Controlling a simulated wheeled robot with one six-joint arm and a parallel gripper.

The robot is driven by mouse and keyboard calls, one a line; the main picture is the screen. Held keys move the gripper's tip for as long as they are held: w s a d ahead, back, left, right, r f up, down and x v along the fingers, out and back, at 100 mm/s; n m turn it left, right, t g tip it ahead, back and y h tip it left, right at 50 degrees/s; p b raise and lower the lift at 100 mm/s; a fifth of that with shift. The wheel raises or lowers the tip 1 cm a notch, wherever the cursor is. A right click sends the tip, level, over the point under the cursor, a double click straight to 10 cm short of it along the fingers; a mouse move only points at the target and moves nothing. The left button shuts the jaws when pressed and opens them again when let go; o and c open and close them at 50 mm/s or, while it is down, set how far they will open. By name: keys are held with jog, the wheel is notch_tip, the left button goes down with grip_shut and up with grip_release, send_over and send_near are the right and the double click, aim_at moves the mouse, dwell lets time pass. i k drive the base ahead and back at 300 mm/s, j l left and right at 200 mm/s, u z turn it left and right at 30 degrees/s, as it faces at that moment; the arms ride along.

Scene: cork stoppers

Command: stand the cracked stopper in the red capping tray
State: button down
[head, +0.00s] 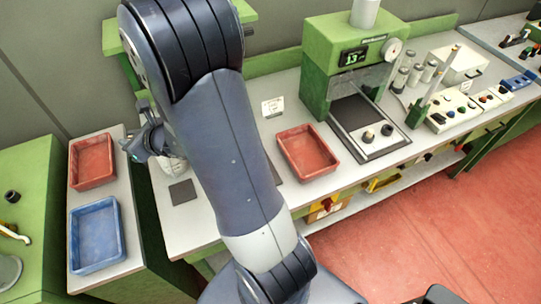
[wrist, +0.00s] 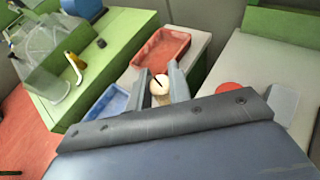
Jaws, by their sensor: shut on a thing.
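My gripper (wrist: 162,76) is shut on a pale cork stopper (wrist: 160,88) with a dark crack-like line across its top. In the wrist view the stopper stands roughly upright between the fingers. In the head view my gripper (head: 146,143) is above the left end of the bench, and the stopper cannot be made out there. A red tray (head: 92,162) lies on the side table to its left; it also shows in the wrist view (wrist: 163,46), beyond the fingers, and looks empty. Another red tray (head: 307,152) lies on the main bench, also empty. Which one is for capping I cannot tell.
A blue tray (head: 96,235) lies in front of the left red tray. A dark square pad (head: 183,192) is on the bench near my arm. A green press (head: 335,60) stands right, with small pieces on its plate. My arm hides the middle of the bench.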

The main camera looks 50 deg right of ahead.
aim_at(310, 164)
jog(key=j+z, duration=0.1)
jog(key=j, duration=0.15)
jog(key=j+z, duration=0.1)
jog(key=z, duration=0.8)
jog(key=j+z, duration=0.15)
jog(key=z, duration=0.3)
jog(key=j+z, duration=0.1)
jog(key=z, duration=0.8)
jog(key=k+j, duration=0.05)
